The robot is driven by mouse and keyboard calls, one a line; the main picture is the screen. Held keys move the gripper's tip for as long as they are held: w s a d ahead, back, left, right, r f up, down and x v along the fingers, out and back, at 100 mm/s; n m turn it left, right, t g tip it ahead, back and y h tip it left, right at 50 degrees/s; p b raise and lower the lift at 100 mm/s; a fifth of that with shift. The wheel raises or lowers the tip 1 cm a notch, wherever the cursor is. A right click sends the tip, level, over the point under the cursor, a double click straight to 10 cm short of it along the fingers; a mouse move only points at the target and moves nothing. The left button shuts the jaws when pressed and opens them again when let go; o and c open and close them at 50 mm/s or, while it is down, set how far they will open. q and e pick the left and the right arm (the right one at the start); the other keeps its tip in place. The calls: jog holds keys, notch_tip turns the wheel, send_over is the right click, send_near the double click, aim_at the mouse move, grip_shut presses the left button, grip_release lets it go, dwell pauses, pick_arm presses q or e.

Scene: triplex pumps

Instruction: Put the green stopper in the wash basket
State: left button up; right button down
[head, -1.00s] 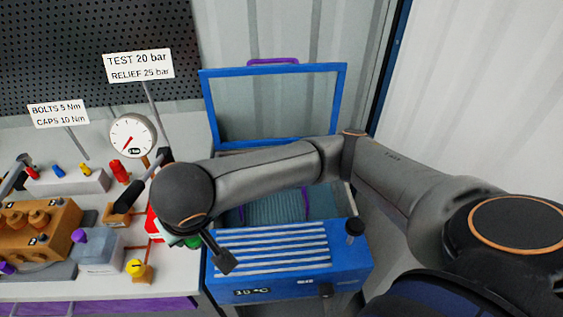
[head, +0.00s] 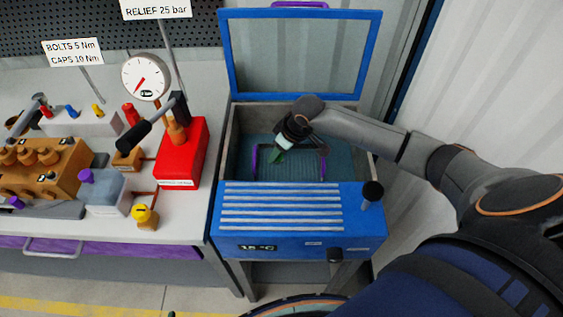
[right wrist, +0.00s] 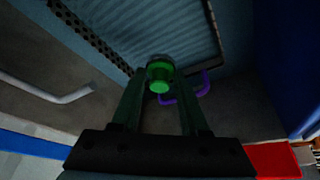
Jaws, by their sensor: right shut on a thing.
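The green stopper (right wrist: 160,74) is held between the two finger tips of my right gripper (right wrist: 160,82) in the right wrist view. In the head view the right gripper (head: 283,148) is inside the open blue wash tank, and the stopper (head: 277,157) shows as a small green patch under it. The wash basket (head: 298,166) lies down in the tank, with purple handles at its left and right sides. Its mesh also shows in the right wrist view (right wrist: 158,28). The stopper appears above the basket; the height gap is hard to judge. My left gripper is out of view.
The blue wash tank (head: 228,243) has its framed lid (head: 372,55) raised behind it and a black knob at front right. A red test pump (head: 183,155) stands on the bench to the left, with a gauge and several pump parts.

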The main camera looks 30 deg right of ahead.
aim_at(275, 170)
jog(key=shift+f, duration=3.05)
jog(key=shift+f+b, duration=0.1)
jog(key=shift+b, duration=0.2)
jog(key=shift+c, duration=2.1)
grip_release()
jog(key=shift+r, duration=0.25)
jog(key=p+v, duration=0.1)
jog(key=v, duration=1)
jog(key=shift+s+r+p, duration=0.3)
jog(key=shift+r+p, duration=0.05)
